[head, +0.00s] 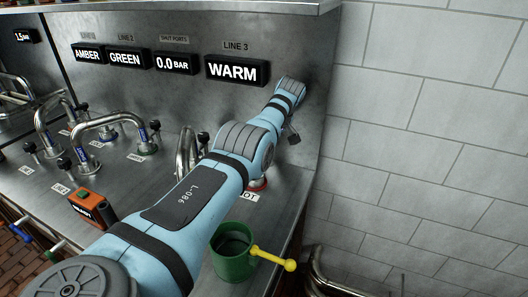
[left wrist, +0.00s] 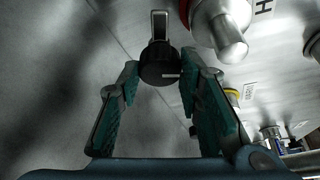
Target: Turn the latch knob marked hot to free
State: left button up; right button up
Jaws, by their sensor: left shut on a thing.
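In the left wrist view a round black latch knob (left wrist: 158,66) with a short white mark sits between the teal-padded fingers of my left gripper (left wrist: 160,75). The gripper is shut on it, with one finger on each side. The white mark points to the right in that view. A grey metal latch piece (left wrist: 159,24) sticks out beyond the knob. In the head view my left arm hides most of the knob area. My right gripper is in neither view.
A metal pipe fitting with a red collar (left wrist: 225,25) stands close to the right finger. In the head view a "WARM" display (head: 237,70) hangs on the back panel. A green mug (head: 233,262) and a yellow-ended handle (head: 275,258) are near the front edge, right of my arm.

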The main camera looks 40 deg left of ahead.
pick_arm(q)
jog(key=o, duration=1.1)
jog(key=shift+o, duration=0.2)
jog(key=shift+r, duration=0.1)
jog(key=v, duration=1.2)
